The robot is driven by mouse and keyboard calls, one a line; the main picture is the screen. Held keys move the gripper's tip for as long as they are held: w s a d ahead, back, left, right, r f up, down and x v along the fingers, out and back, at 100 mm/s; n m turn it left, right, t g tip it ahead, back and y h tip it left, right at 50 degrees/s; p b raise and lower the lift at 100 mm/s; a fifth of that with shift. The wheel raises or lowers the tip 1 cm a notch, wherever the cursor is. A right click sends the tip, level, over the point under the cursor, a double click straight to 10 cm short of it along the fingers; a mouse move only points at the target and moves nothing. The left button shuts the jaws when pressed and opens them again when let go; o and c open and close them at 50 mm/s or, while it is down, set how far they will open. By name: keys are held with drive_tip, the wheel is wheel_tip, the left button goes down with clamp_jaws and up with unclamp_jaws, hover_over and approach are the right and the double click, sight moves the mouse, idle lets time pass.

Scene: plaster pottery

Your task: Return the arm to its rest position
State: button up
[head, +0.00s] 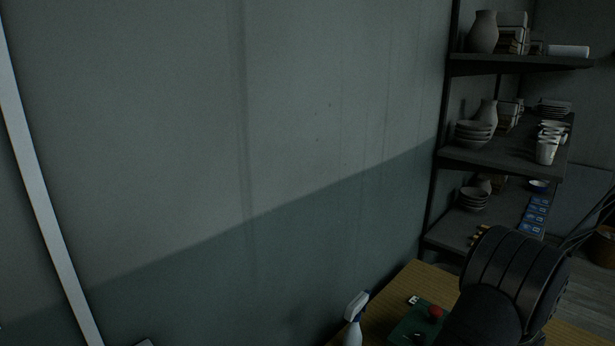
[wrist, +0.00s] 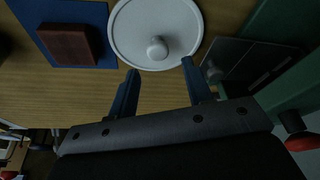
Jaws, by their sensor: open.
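My gripper (wrist: 157,86) shows in the wrist view with its two fingers spread apart and nothing between them. A round white lid with a knob (wrist: 156,18) lies just beyond the fingertips, over the wooden table (wrist: 60,100). The right fingertip looks close to the lid's rim; I cannot tell if they touch. In the head view a dark part of my arm fills the lower right, and my gripper is not visible there.
A dark red block (wrist: 68,44) lies on a blue mat (wrist: 32,14). Bare wood lies below the lid in the wrist view.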

wheel_tip(320, 180, down, 2)
drive_tip(key=shift+f, duration=0.15)
drive_tip(key=v, duration=1.1)
drive_tip(key=x, duration=1.2)
drive_tip(key=shift+s+a+f, duration=0.1)
drive_tip(key=v, duration=0.5)
drive_tip(key=shift+w+d, duration=0.4)
drive_tip(key=s+d+r, duration=0.2)
drive_tip(key=s+r, duration=0.5)
drive_tip(key=s, duration=0.5)
drive_tip(key=s+d+r+m+g+h, duration=0.1)
drive_tip(key=s+d+m, duration=0.25)
drive_tip(key=s, duration=0.75)
drive_tip(key=s+d+r+m, duration=0.15)
drive_tip(key=s+d, duration=0.25)
drive_tip(key=s, duration=0.6)
drive_tip(key=s+d+m+g+h, duration=0.1)
drive_tip(key=s+d+m, duration=0.3)
drive_tip(key=s, duration=0.7)
drive_tip(key=shift+w+d+f, duration=0.25)
drive_tip(key=shift+w+f, duration=0.05)
drive_tip(key=shift+w, duration=0.25)
drive_tip(key=shift+w+d+f, duration=0.25)
drive_tip(key=shift+w+f, duration=0.05)
drive_tip(key=shift+w, duration=0.2)
drive_tip(key=shift+w+d+f, duration=0.25)
drive_tip(key=shift+w+f, duration=0.05)
drive_tip(key=shift+w, duration=0.25)
